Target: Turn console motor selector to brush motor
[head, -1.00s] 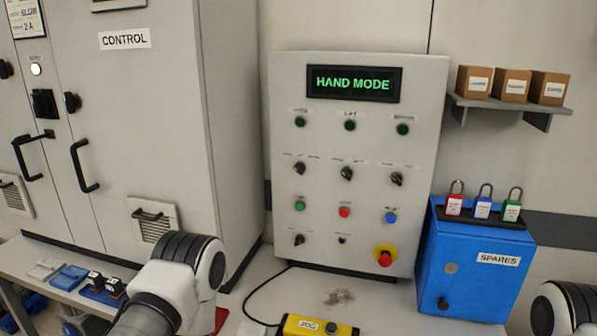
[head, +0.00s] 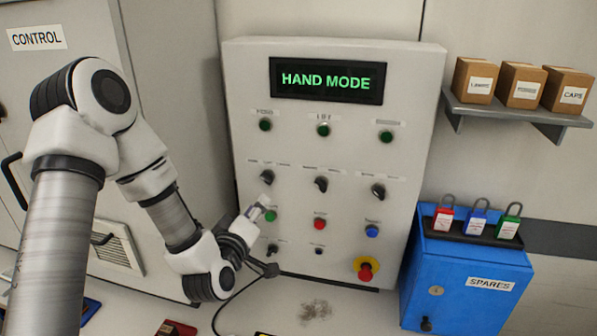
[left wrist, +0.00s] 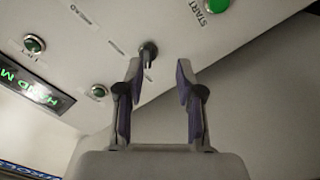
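The console (head: 345,135) stands upright, its display (head: 326,81) reading HAND MODE. My left gripper (head: 262,203) is in front of the console's left side, just below the left knob. In the left wrist view the gripper (left wrist: 158,70) is open and empty, with that knob (left wrist: 148,50) beyond the fingertips, nearer the left finger. My right gripper is out of view.
The green START button (left wrist: 217,4) is close to the left gripper. A red-and-yellow emergency stop (head: 366,268) is at the console's lower right. A blue SPARES box (head: 455,285) with padlocks stands to the right; a shelf (head: 500,113) holds cartons above it.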

